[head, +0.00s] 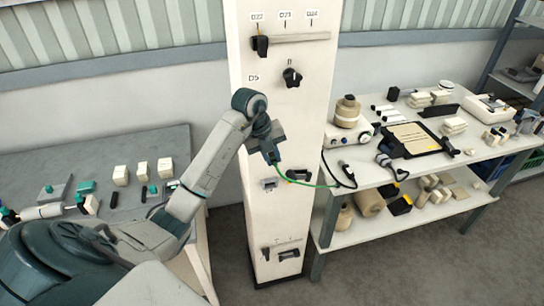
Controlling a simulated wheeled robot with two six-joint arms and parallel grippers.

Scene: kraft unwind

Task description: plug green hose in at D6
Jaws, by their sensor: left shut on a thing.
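The green hose (310,183) runs from my left gripper down the front of the white column (244,205) and across to the right bench. My left gripper (273,156) is shut on the hose's end in front of the column, about halfway up. The gripper hides most of that end and the column face behind it. I cannot tell whether the end touches the column. A label that looks like D5 (253,78) shows above the gripper. I cannot make out a D6 label or its port. My right gripper is not in view.
Black fittings (292,77) and a handle (298,175) stick out from the column. The right bench (362,172) holds a white device (347,136), a dark tray and many small parts. The left bench (35,166) holds small blocks.

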